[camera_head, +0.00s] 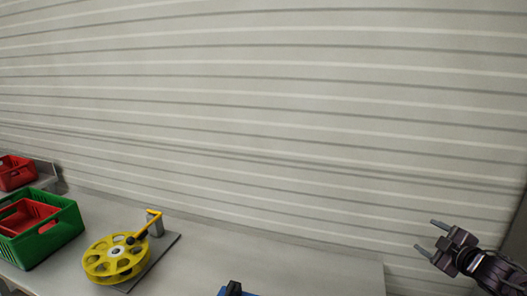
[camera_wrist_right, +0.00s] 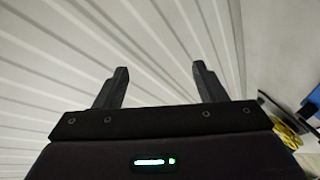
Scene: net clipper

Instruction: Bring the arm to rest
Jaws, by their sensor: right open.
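My right gripper (camera_head: 426,236) is at the lower right of the head view, to the right of the table's right end, with its fingers spread and nothing between them. In the right wrist view my right gripper (camera_wrist_right: 160,85) shows two dark fingers apart, with only the ribbed wall behind them. My left gripper does not show in either view.
A grey table (camera_head: 290,262) runs along the ribbed wall (camera_head: 260,120). On it are a yellow reel (camera_head: 100,262) on a plate, a green crate (camera_head: 62,228) with a red crate (camera_head: 40,212) inside, and a blue item (camera_head: 233,289) at the bottom edge. Another red crate (camera_head: 17,178) stands far left.

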